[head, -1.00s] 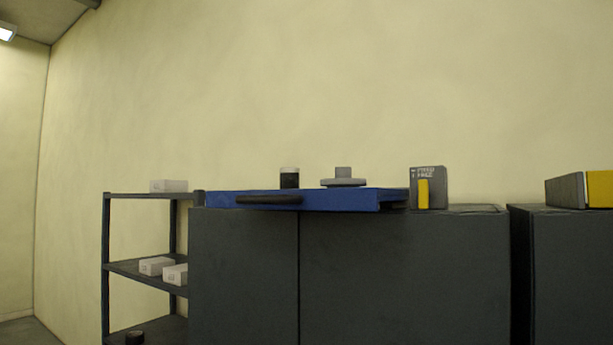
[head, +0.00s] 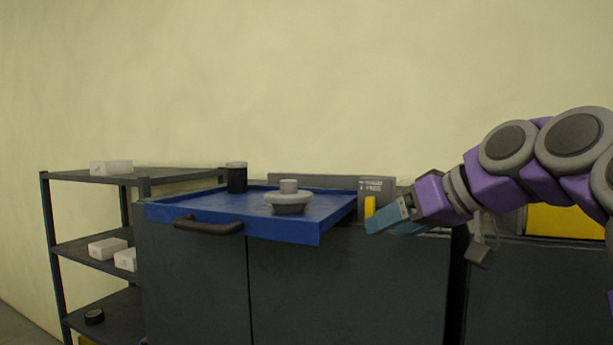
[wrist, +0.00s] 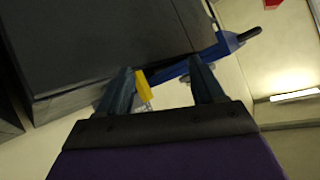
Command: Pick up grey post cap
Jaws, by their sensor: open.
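A grey round piece with a short knob on top, which looks like the grey post cap (head: 288,198), sits on the blue tray (head: 190,208) in the head view. A black cylinder with a light top (head: 236,178) stands at the tray's back left. My gripper (head: 382,222) is open and empty, to the right of the tray near the grey box with the yellow part. In the wrist view my gripper (wrist: 165,85) shows two parted fingers, with a yellow piece (wrist: 143,83) beyond them. The cap cannot be made out clearly in the wrist view.
The tray rests on a dark cabinet (head: 340,290), its black handle (head: 208,225) facing front. The grey box with a yellow part (head: 370,206) stands right of the tray. A shelf rack (head: 90,249) with white boxes stands left. Space above the tray is free.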

